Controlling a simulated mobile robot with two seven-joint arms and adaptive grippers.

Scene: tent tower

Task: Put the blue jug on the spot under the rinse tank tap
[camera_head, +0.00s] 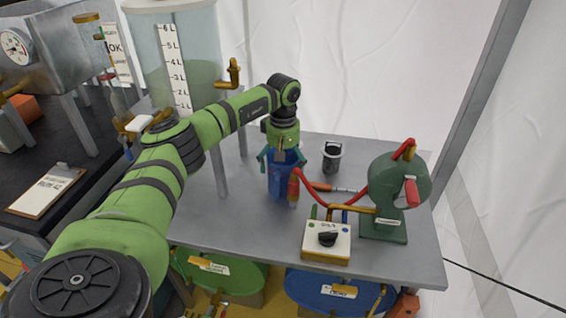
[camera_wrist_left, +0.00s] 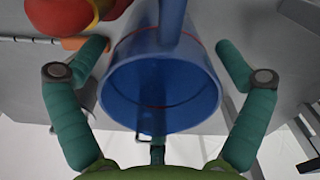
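The blue jug (camera_head: 283,188) stands upright on the grey metal table, partly covered by my left gripper (camera_head: 282,158). In the left wrist view I look down into the open top of the blue jug (camera_wrist_left: 160,85). My left gripper's fingers (camera_wrist_left: 162,48) are spread on both sides of it, with narrow gaps that suggest they are not pressed on it. The rinse tank (camera_head: 200,55) is a clear tank with a litre scale and greenish liquid, at the upper left. Its brass tap (camera_head: 234,74) sticks out to the right. I cannot make out the spot under the tap. My right gripper is not in view.
A red hose with an orange-red nozzle (camera_head: 293,186) lies close beside the jug. A dark cup (camera_head: 332,157), a green pump (camera_head: 394,195) and a switch box (camera_head: 327,241) stand to the right on the table (camera_head: 228,236). Tank legs stand at the left.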

